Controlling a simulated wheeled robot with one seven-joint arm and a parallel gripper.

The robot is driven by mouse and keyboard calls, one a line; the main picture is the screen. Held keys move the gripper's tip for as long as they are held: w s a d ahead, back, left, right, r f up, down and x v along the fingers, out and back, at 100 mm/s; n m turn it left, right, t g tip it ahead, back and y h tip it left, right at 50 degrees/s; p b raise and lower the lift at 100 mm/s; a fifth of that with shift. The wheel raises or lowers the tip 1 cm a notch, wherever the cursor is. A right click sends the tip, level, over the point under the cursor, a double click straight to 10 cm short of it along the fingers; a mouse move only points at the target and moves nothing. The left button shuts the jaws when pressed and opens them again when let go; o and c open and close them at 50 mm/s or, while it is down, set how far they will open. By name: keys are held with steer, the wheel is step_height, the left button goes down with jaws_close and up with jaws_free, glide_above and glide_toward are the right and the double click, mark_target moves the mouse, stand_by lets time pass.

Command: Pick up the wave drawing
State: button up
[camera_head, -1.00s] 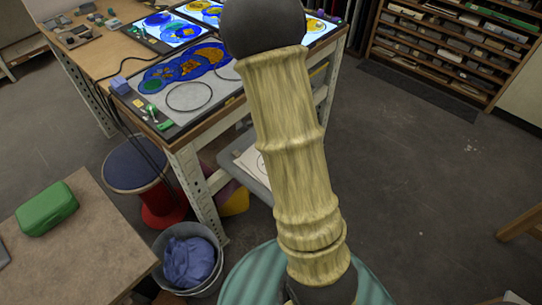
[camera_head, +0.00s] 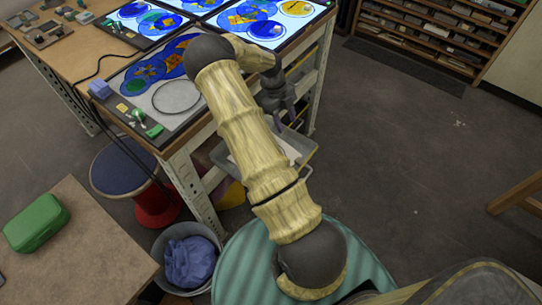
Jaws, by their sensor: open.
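A white sheet (camera_head: 284,146) lies in a grey tray (camera_head: 303,158) beside the light table's leg, partly hidden behind my arm. It may be the wave drawing, but its marks are too hidden and small to make out. My gripper (camera_head: 284,121) hangs just above and behind the sheet, fingers pointing down, at the table's right side. It is open, and I see nothing between its fingers.
The light table (camera_head: 187,152) carries glowing panels with blue and orange round pieces.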

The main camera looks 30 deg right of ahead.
glide_toward(299, 160)
steer(key=shift+a+x, duration=0.2)
steer(key=shift+x, duration=0.95)
steer(key=shift+f, duration=0.5)
steer(key=shift+s+d+f, duration=0.15)
steer(key=shift+s, duration=0.05)
steer(key=shift+x, duration=2.4)
steer(key=shift+d, duration=0.1)
jaws_close()
